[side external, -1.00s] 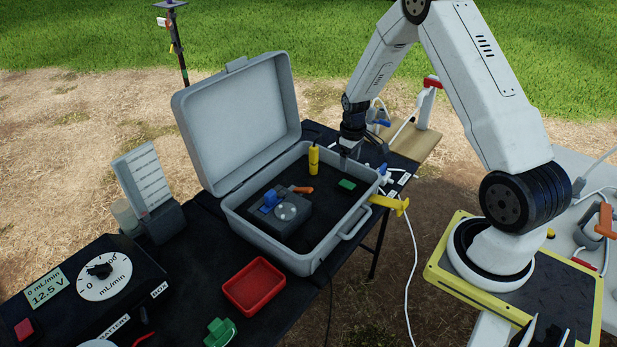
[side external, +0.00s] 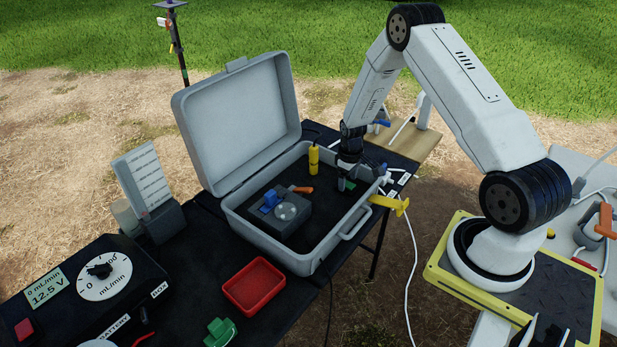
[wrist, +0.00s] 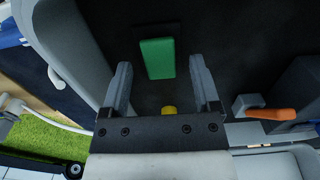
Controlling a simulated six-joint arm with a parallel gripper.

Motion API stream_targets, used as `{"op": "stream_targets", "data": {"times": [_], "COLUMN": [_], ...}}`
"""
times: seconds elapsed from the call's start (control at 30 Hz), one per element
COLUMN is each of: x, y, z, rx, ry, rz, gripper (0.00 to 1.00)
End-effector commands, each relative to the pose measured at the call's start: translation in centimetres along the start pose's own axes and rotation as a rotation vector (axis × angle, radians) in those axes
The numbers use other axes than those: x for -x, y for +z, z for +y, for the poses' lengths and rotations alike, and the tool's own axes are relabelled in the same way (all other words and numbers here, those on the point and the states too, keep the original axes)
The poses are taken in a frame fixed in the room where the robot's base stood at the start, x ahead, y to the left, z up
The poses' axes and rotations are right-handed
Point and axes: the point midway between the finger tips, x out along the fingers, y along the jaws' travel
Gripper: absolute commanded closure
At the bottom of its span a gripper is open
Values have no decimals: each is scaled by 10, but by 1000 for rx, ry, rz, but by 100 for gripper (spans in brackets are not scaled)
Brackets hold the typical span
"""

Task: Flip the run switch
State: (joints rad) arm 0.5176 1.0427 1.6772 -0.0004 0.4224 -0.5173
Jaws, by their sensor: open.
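No readable label marks the run switch. A flat green rectangular piece (side external: 350,186) lies on the dark floor of the open grey case (side external: 236,217). In the wrist view the green piece (wrist: 157,59) sits ahead, in line with the gap between my fingers. My gripper (side external: 345,183) is inside the case, low over the green piece and partly covering it. In the wrist view my gripper (wrist: 160,68) is open, with nothing held. Contact with the green piece cannot be told. An orange lever (side external: 301,189) beside the grey pump block (side external: 292,226) also shows in the wrist view (wrist: 272,114).
A yellow cylinder (side external: 314,158) stands near the case's back wall. The raised lid (side external: 240,120) is at the left. A yellow handle (side external: 388,204) and tubing are at the case's right side. A red tray (side external: 254,286) lies in front of the case.

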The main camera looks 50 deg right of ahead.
Motion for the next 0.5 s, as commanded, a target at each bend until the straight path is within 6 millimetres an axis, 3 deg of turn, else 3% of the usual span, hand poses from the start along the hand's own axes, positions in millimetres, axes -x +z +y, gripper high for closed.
{"op": "stream_targets", "data": {"times": [0.37, 0.5], "x": [-4, -4], "y": [0, 0], "z": [0, 0], "rx": [0, 0], "ry": [1, 1], "rz": [1, 1], "gripper": [21, 62]}}
